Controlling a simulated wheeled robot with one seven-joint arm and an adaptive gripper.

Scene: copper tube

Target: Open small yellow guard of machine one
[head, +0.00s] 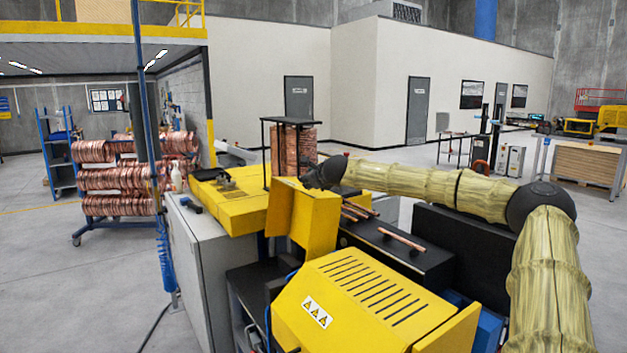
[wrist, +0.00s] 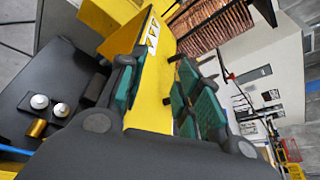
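The small yellow guard (head: 314,222) stands upright at the middle of the machine in the head view, with two angled panels. My gripper (head: 322,176) is at the top right edge of this guard. In the wrist view a yellow guard panel (wrist: 152,102) with a white label runs between my gripper's (wrist: 153,66) two teal-padded fingers. The fingers stand apart, one on each side of the panel. I cannot tell whether either finger touches it.
A large slotted yellow cover (head: 372,300) is in front. Copper tubes (head: 402,239) lie on a black surface to the right. A yellow bed with a black frame (head: 265,150) is behind. A rack of copper coils (head: 120,180) stands left. Free floor is at the far left.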

